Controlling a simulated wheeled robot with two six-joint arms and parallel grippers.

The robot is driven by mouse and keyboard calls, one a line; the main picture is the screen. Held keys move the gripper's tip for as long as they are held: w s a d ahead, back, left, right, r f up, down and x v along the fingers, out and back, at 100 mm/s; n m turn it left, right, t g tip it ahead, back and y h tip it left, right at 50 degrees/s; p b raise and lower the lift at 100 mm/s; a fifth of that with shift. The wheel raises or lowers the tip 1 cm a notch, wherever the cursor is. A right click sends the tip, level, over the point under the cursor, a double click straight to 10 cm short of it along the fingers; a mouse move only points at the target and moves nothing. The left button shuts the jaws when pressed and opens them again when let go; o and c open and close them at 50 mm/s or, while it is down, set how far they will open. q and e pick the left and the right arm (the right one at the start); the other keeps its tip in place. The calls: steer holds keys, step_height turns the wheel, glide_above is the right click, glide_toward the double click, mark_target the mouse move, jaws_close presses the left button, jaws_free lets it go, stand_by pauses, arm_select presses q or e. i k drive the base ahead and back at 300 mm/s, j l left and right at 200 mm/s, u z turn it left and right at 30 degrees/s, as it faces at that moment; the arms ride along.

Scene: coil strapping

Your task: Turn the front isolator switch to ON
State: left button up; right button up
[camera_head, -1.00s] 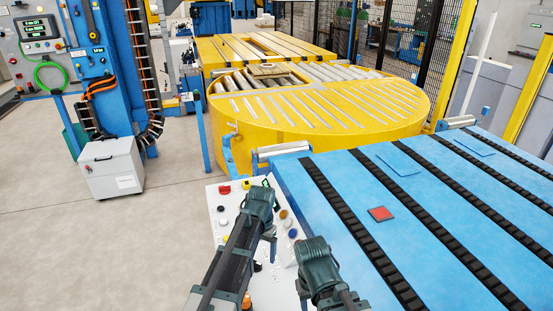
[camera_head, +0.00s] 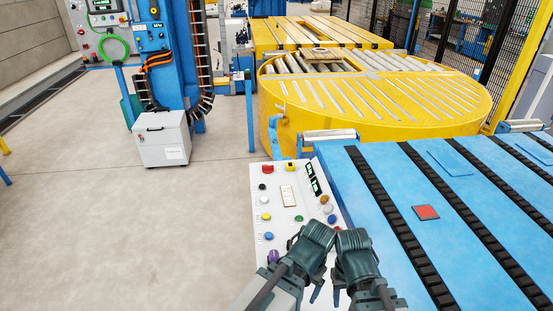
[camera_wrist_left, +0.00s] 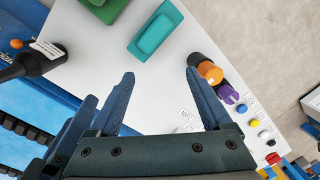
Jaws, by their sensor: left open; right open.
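The white control panel (camera_head: 282,215) carries several coloured buttons and knobs. I cannot tell for sure which control is the front isolator switch. In the left wrist view, a black knob or handle (camera_wrist_left: 42,62) stands beside a small label at the left. A teal handle-like block (camera_wrist_left: 157,34) lies beyond the fingers, and an orange knob (camera_wrist_left: 209,72) on a black base is close to the right finger. My left gripper (camera_wrist_left: 160,75) is open and empty above the panel. My right gripper (camera_head: 327,292) is open beside it; the arms hide the panel's near part.
The blue conveyor (camera_head: 390,170) with black chain strips borders the panel on the right. The yellow turntable (camera_head: 375,115) stands behind. A grey cabinet (camera_head: 162,140) stands on the open floor at left.

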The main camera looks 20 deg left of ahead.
mark_target(267, 168)
steer(key=i+j+z, duration=0.1)
steer(key=j, duration=0.3)
steer(key=i+j+z, duration=0.1)
steer(key=i+j, duration=0.2)
steer(key=i+j+z, duration=0.1)
steer(key=j, duration=0.4)
steer(key=i+j, duration=0.3)
steer(key=j, duration=0.15)
steer(key=i+j+z, duration=0.15)
steer(key=j, duration=0.25)
steer(key=i+j+z, duration=0.1)
steer(key=j, duration=0.35)
steer(key=i+j+z, duration=0.1)
steer(key=j, duration=0.35)
steer(key=i+j+z, duration=0.1)
steer(key=j, duration=0.35)
steer(key=i, duration=0.1)
